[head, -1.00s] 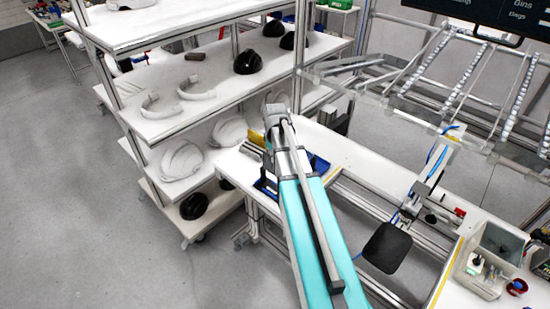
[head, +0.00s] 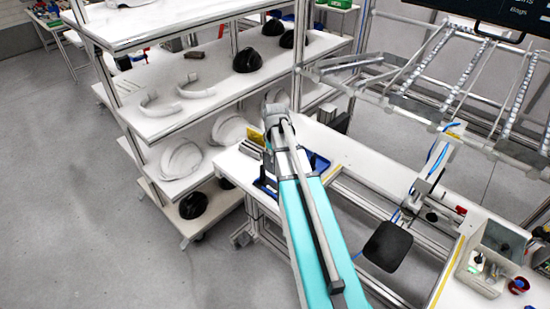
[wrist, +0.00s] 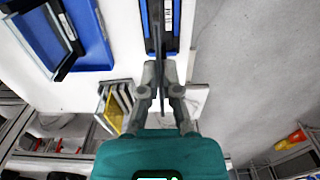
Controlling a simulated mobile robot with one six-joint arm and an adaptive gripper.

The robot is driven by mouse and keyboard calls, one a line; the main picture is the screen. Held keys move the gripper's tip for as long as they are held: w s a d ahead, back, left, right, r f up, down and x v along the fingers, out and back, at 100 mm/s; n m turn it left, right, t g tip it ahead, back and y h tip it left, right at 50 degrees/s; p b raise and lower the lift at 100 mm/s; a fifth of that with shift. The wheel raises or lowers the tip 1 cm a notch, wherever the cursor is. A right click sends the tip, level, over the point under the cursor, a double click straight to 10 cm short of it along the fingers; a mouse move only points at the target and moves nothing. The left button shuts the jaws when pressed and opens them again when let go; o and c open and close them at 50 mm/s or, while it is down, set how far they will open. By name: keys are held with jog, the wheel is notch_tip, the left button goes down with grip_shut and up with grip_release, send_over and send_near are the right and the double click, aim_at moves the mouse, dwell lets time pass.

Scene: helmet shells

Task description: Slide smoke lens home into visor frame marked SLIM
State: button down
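In the wrist view my gripper (wrist: 162,72) has its two fingers closed on a thin dark plate, the smoke lens (wrist: 158,38), seen edge-on. The lens stands on edge and reaches up the picture over a blue holder (wrist: 175,40) with a white label strip. The label is too small to read. The lens overlaps the holder in the picture, but I cannot tell whether it touches it or sits in a slot.
A blue tray (wrist: 92,40) with a dark-edged frame lies at left in the wrist view. A rack of upright white and yellow plates (wrist: 117,104) stands close left of my fingers. The white bench (head: 345,150) has clear room; shelves with helmet shells (head: 182,160) stand left.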

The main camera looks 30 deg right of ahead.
jog(key=shift+f+b, duration=3.45)
jog(key=shift+f, duration=0.1)
dwell(0.4)
jog(key=c, duration=0.7)
grip_release()
jog(key=shift+r, duration=0.2)
notch_tip(320, 180, up, 14)
jog(key=p, duration=1.4)
jog(key=shift+f, duration=0.2)
jog(key=shift+a, duration=0.1)
